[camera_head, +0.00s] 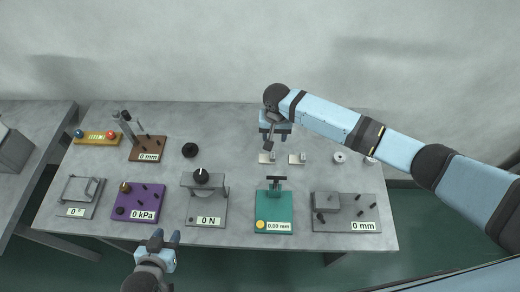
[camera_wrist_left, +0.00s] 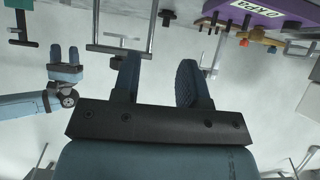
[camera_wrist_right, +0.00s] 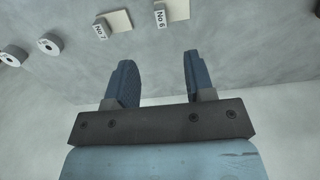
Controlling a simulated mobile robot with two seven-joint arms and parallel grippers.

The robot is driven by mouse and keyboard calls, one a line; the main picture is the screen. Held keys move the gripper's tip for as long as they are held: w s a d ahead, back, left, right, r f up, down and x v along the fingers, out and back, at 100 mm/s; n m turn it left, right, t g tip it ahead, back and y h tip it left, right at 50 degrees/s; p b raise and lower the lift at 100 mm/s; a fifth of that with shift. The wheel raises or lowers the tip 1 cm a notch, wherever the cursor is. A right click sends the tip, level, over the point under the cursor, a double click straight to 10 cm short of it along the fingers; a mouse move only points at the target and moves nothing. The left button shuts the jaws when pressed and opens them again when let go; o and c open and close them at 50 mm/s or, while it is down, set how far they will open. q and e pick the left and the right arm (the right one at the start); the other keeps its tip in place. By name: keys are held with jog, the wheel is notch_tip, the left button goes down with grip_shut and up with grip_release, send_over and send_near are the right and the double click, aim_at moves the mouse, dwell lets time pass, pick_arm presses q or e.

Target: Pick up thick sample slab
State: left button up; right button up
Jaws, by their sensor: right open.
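Two small pale slabs lie flat on the grey table, each beside a white number tag. The slab by the "No 6" tag is the left one in the head view (camera_head: 264,159) and the right one in the right wrist view (camera_wrist_right: 178,9). The slab by the "No 7" tag is the right one in the head view (camera_head: 294,160) and shows in the right wrist view (camera_wrist_right: 119,20). I cannot tell which is thicker. My right gripper (camera_wrist_right: 156,62) is open and empty, behind the slabs in the head view. My left gripper (camera_wrist_left: 158,72) is open and empty, off the table's front edge.
Two grey discs (camera_wrist_right: 48,43) lie beside the slabs. A teal gauge (camera_head: 274,224) and grey "0 mm" device (camera_head: 347,225) stand in front. The grey "0 N" press (camera_head: 207,207), purple "0 kPa" device (camera_head: 138,203) and brown "0 mm" stand (camera_head: 147,149) are further left.

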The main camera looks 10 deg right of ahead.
jog(key=b, duration=0.2)
send_over(273, 159)
notch_tip(273, 159, down, 8)
jog(key=shift+w+r, duration=0.1)
jog(key=shift+r, duration=0.15)
jog(key=shift+f+b, duration=0.6)
jog(key=shift+b, duration=0.15)
jog(key=shift+a+f, duration=0.1)
jog(key=shift+f+b, duration=0.2)
jog(key=shift+b, duration=0.2)
notch_tip(273, 159, down, 5)
jog(key=b, duration=0.6)
jog(key=shift+r, duration=0.15)
pick_arm(q)
notch_tip(273, 159, down, 9)
jog(key=d, duration=0.2)
jog(key=shift+s+m+h, duration=0.3)
jog(key=shift+s+m, duration=0.1)
jog(key=shift+s, duration=0.05)
pick_arm(e)
jog(key=shift+r, duration=0.1)
jog(key=shift+c, duration=0.5)
pick_arm(q)
jog(key=shift+a, duration=0.15)
pick_arm(e)
grip_shut()
